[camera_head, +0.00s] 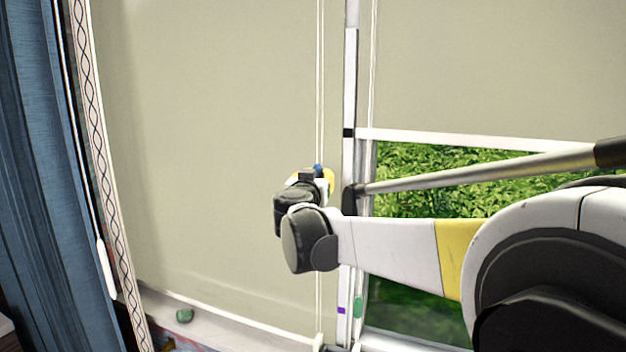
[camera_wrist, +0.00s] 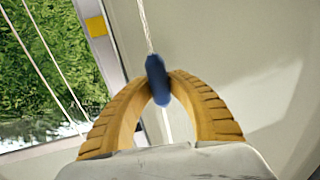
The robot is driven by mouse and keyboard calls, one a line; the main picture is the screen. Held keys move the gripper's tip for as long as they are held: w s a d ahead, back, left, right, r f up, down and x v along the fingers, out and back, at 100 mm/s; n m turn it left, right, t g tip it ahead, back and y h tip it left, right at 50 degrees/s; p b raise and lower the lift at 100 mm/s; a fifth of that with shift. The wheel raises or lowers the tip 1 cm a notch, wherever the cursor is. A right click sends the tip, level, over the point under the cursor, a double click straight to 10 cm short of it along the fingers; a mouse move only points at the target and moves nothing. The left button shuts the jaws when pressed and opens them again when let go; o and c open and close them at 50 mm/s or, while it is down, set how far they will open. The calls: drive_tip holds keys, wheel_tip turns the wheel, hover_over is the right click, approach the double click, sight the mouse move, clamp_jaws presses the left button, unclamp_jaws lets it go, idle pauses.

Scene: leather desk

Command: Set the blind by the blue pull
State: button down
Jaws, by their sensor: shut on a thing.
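The blue pull (camera_wrist: 157,82) hangs on a white cord and sits between the two yellow fingertips of my gripper (camera_wrist: 158,87) in the wrist view. The fingers are shut on it, with its lower end showing between them. In the head view only a small bit of the blue pull (camera_head: 318,168) shows, at my gripper (camera_head: 324,176), in front of the left blind. The left blind (camera_head: 210,130) is beige and reaches down close to the sill. The right blind (camera_head: 490,70) is higher, with its white bottom bar (camera_head: 480,140) above green foliage.
A white window post (camera_head: 351,90) with a black band stands just right of my gripper. Purple (camera_head: 341,310) and green (camera_head: 358,307) marks are lower down. A blue curtain (camera_head: 35,160) hangs at the far left.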

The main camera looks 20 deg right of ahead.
drive_tip(key=shift+r, duration=0.1)
drive_tip(key=c, duration=1.2)
unclamp_jaws()
drive_tip(key=shift+c, duration=0.2)
drive_tip(key=shift+s+a, duration=0.1)
drive_tip(key=v, duration=1.2)
